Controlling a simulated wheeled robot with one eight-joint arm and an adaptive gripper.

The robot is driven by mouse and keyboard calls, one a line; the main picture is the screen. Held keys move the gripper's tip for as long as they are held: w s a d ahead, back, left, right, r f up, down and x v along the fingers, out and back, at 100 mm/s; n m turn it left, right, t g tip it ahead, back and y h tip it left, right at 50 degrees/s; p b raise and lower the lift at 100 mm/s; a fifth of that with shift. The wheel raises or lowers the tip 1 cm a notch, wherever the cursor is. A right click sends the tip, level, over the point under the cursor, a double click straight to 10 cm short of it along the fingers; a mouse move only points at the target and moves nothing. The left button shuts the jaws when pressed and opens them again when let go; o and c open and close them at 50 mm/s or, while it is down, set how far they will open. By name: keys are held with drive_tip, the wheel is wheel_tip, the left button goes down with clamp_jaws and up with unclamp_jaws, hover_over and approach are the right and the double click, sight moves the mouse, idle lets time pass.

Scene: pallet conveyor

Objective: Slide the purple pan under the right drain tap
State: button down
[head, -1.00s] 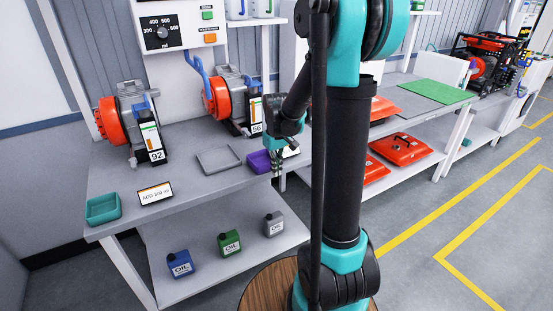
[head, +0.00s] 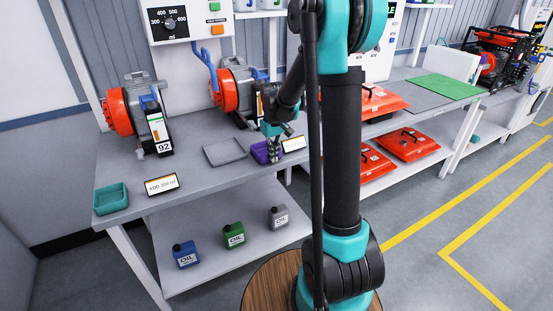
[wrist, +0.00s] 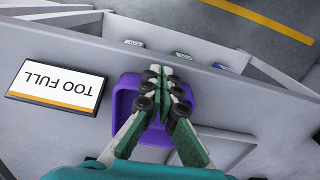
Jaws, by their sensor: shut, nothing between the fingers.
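The purple pan (head: 259,153) sits on the bench near its front edge, right of a flat grey tray (head: 225,152). It also shows in the wrist view (wrist: 124,103). My gripper (head: 274,158) points down over the right part of the pan. In the wrist view my gripper (wrist: 160,76) has its fingertips together with nothing between them, across the pan's interior. I cannot tell whether they touch it. The right orange-and-grey machine (head: 229,88) stands behind the pan; its drain tap is not clearly visible, partly behind my arm.
A "TOO FULL" sign (wrist: 58,87) stands close beside the pan. The left machine (head: 120,112), a teal pan (head: 111,198) and an "ADD" sign (head: 161,185) are farther left. Several oil cans (head: 234,235) stand on the lower shelf. Bench around the grey tray's front is clear.

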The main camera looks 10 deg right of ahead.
sight(263, 151)
drive_tip(key=w+a, duration=0.1)
drive_tip(key=w, duration=0.1)
drive_tip(key=w+a, duration=0.1)
drive_tip(key=w, duration=0.2)
drive_tip(key=w+a, duration=0.1)
drive_tip(key=w, duration=0.2)
drive_tip(key=shift+w+a, duration=0.1)
drive_tip(key=shift+w, duration=0.1)
